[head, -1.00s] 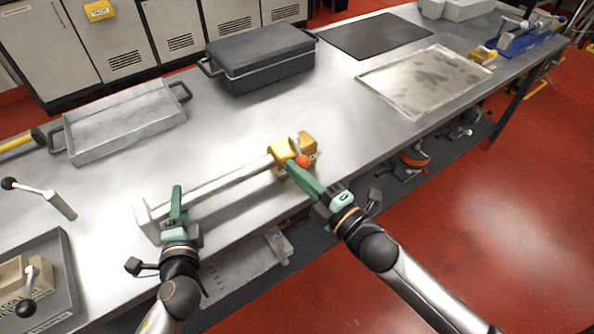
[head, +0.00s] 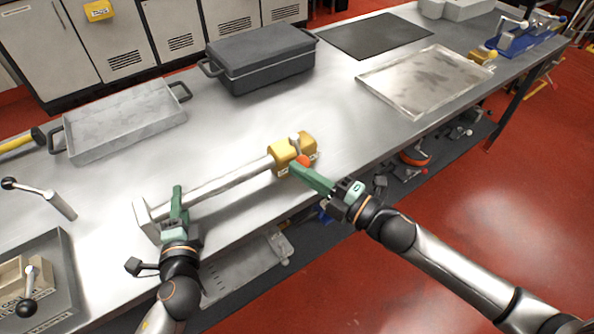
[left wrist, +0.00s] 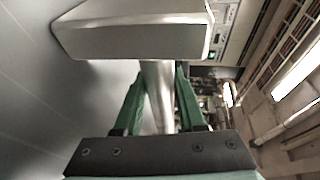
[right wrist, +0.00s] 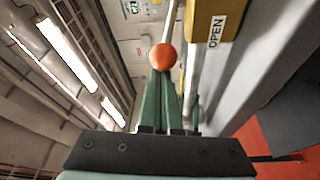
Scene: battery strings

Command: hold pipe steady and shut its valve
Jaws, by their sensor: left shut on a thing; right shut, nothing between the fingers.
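The silver pipe (head: 228,182) lies along the bench's front edge, with a pale end block (head: 146,217) at its left and a yellow valve body (head: 284,153) at its right. My left gripper (head: 177,200) is shut on the pipe close to the end block; the left wrist view shows the pipe (left wrist: 157,95) between its fingers. An orange ball knob (head: 303,161) sits at the front of the valve. My right gripper (head: 302,169) is shut and empty, its tips at the knob. In the right wrist view the orange knob (right wrist: 163,57) is just beyond the closed fingertips, beside a yellow face marked OPEN (right wrist: 215,30).
A dark lidded box (head: 262,62), a grey tray (head: 125,122) and a flat metal tray (head: 422,82) stand farther back. A blue vise-like tool (head: 520,40) is at the far right. The bench middle behind the pipe is clear.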

